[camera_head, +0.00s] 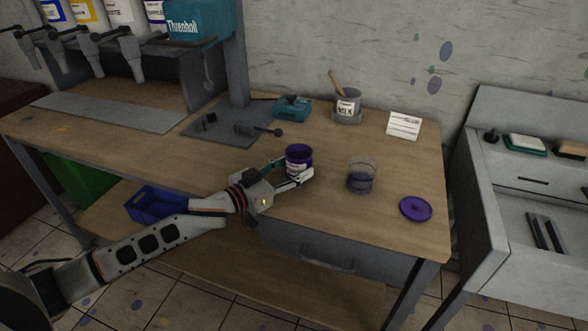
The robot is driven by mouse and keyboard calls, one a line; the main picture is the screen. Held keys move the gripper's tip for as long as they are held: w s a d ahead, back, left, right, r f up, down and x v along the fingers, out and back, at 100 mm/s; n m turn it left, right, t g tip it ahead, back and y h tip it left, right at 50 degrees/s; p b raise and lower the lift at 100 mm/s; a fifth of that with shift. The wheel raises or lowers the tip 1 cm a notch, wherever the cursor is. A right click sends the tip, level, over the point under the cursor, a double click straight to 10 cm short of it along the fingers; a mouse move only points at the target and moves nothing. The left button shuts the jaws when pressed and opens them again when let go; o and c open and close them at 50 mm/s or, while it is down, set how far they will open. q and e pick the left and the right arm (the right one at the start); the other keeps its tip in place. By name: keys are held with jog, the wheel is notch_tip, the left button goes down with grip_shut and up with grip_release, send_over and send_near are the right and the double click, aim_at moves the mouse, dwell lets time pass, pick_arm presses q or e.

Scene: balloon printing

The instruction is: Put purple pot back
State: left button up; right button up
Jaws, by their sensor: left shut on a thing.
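The purple pot (298,159) is a small dark purple jar with a pale label, upright near the middle of the wooden bench. My left gripper (298,177) reaches in from the left and is shut on the pot, with a finger on either side. I cannot tell whether the pot touches the bench or is slightly above it. A purple lid (416,209) lies flat on the bench at the right. A clear glass (361,176) with purple contents stands between the pot and the lid. My right gripper is not in view.
A pot with a wooden stick (347,106) and a white card (404,125) stand at the back of the bench (395,170). A teal box (291,108) and a dark tool (256,130) sit behind the pot. Dispensers (127,38) are at upper left, a sink unit (535,190) at right.

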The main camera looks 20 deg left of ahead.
pick_arm(q)
jog(key=shift+r, duration=0.25)
jog(key=shift+f, duration=0.25)
jog(key=o, duration=1.3)
jog(key=shift+r, duration=0.25)
jog(key=shift+s+a+f, duration=0.1)
jog(key=shift+s+a, duration=0.1)
jog(key=shift+s, duration=0.1)
jog(key=v, duration=1.1)
jog(key=shift+s+a+p, duration=0.1)
jog(key=shift+s+p, duration=0.1)
jog(key=shift+p, duration=0.1)
